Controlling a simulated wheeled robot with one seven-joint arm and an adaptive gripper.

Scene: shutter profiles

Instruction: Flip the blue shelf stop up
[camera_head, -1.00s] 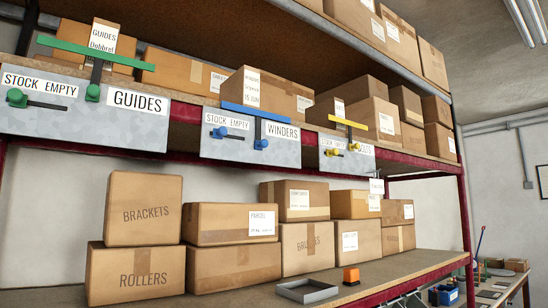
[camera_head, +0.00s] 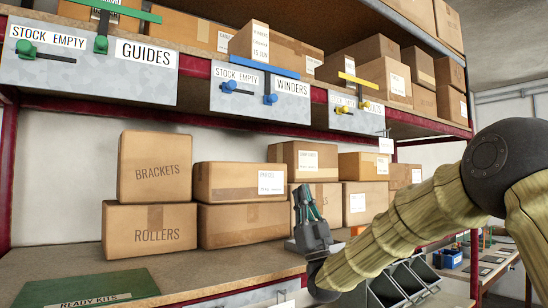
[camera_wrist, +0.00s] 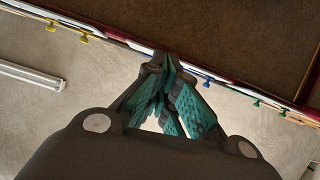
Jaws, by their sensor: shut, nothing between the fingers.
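The blue shelf stop (camera_head: 265,67) is a T shape on the grey WINDERS panel (camera_head: 240,104). Its blue bar lies along the top in front of the boxes, and a dark stem runs down to a blue knob (camera_head: 270,99). A second blue knob (camera_head: 228,86) sits to the left on a dark slot under STOCK EMPTY. In the wrist view a small blue knob (camera_wrist: 207,82) shows on the shelf edge, right of the fingertips. My gripper (camera_head: 305,196) is shut and empty, pointing upward in front of the lower boxes, below the panel and apart from it.
A green stop (camera_head: 101,31) is on the GUIDES panel to the left and a yellow stop (camera_head: 358,81) on the panel to the right. Brown boxes (camera_head: 155,168) fill the lower shelf. A green mat (camera_head: 85,288) lies at front left. Open space lies in front of the panels.

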